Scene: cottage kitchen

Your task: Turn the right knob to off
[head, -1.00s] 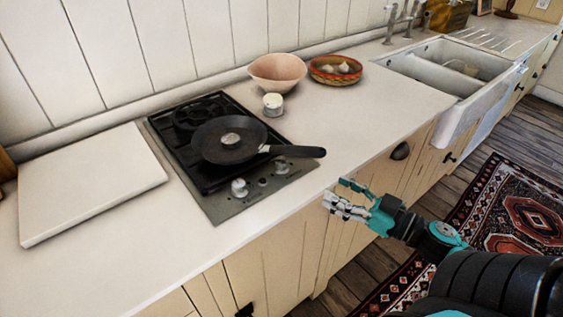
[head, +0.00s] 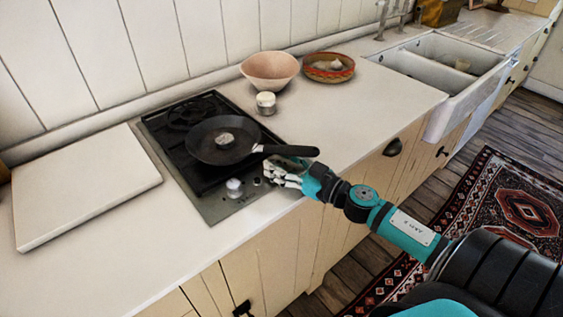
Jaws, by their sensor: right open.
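The black stove (head: 188,113) is set into the counter, with two knobs on its front panel in the earlier view. The left knob (head: 234,187) is white and stands clear. The right knob is hidden behind my right gripper (head: 273,172), which is open at the right part of the panel, just below the pan handle. I cannot tell whether the fingers touch the knob. A black frying pan (head: 205,147) sits on the stove, its handle (head: 293,151) pointing right over the gripper. My left gripper is not in view.
A white board (head: 80,190) lies on the counter left of the stove. A small white-topped jar (head: 266,103), a pink bowl (head: 270,70) and a patterned basket (head: 328,68) stand behind. The counter (head: 360,112) right of the stove is clear.

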